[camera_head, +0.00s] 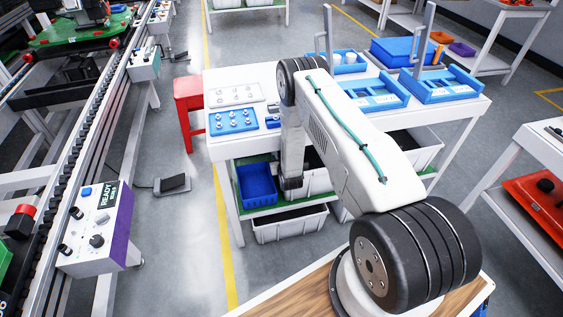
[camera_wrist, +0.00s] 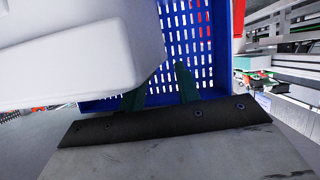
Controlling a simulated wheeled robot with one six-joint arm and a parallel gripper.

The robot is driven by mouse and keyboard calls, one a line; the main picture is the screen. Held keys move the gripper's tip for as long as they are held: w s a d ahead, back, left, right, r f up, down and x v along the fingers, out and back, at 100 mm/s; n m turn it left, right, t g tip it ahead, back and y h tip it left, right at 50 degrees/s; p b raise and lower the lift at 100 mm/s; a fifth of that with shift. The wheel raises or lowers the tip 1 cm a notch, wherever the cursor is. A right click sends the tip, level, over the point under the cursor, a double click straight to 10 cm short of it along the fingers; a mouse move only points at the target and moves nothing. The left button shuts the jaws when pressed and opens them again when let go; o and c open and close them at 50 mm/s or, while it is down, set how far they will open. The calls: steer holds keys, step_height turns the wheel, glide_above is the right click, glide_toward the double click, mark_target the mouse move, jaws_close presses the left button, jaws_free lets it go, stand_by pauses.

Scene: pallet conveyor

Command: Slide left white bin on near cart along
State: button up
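The near cart (camera_head: 222,149) has a white top and shelves below. A white bin (camera_head: 318,182) stands on its middle shelf, right of a blue bin (camera_head: 257,184), partly hidden behind my arm. My gripper (camera_head: 291,185) points down in front of the shelf, between these bins in the picture. In the wrist view a large white bin (camera_wrist: 75,45) fills the upper left, close to the fingers. My gripper (camera_wrist: 162,76) shows two dark green fingers spread apart, with the perforated blue bin (camera_wrist: 205,50) behind. The left fingertip is partly hidden by the white bin; contact cannot be told.
Another white bin (camera_head: 290,226) sits on the low shelf. Blue trays (camera_head: 235,121) and fixtures (camera_head: 375,93) cover the cart top. A red stool (camera_head: 188,104) stands left, and a conveyor (camera_head: 75,150) runs farther left. Floor between conveyor and cart is mostly clear.

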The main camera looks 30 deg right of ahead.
steer(key=shift+x, duration=1.35)
steer(key=shift+c, duration=0.3)
jaws_close()
